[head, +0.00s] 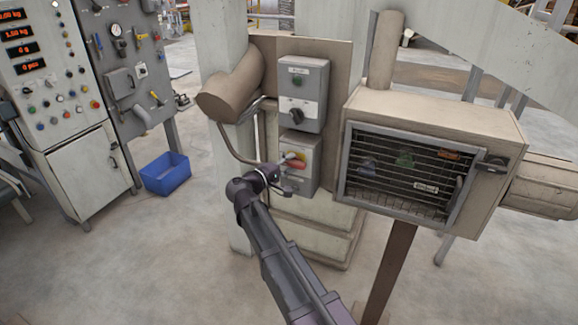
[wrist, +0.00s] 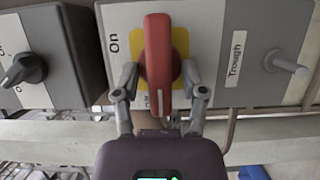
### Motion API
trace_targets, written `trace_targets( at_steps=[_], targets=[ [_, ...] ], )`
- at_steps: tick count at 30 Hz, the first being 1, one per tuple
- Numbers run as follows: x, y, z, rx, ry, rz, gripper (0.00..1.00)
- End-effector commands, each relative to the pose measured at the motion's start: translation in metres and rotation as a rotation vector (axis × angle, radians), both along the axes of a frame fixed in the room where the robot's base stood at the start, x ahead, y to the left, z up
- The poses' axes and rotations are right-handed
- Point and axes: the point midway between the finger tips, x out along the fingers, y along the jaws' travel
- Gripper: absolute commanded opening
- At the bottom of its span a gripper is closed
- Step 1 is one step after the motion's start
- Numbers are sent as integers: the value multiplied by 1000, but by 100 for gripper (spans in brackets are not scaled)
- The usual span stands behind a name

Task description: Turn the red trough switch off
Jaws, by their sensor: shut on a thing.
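The red trough switch (wrist: 158,50) has a long red handle on a yellow plate. In the wrist view the handle stands upright, with "On" printed to its left and another label partly hidden near its lower end. A "Trough" label (wrist: 236,53) is on the same grey box, beside a grey peg (wrist: 288,65). My gripper (wrist: 160,77) has one finger on each side of the handle and is shut on it. In the head view my gripper (head: 283,172) is at the lower grey box (head: 308,175), partly covering the red handle (head: 298,160).
A grey box with a black rotary knob (head: 295,117) is just above the trough switch box. A barred cabinet (head: 430,145) stands close on the right, and a brown pipe (head: 232,90) on the left. A blue bin (head: 166,174) is on the open floor.

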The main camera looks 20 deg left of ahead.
Motion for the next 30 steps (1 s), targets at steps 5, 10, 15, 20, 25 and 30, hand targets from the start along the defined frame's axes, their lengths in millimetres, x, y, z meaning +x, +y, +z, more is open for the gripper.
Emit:
trace_targets(
  at_steps=[5,10,15,20,25,30],
  targets=[
    [0,-1,0,-7,2,-1,7],
    [0,-1,0,-6,2,-1,7],
    [0,0,0,-5,1,0,63],
    [0,0,0,-5,0,0,63],
    [-1,1,0,-4,0,1,63],
    [-9,5,0,-4,0,2,63]
  ],
)
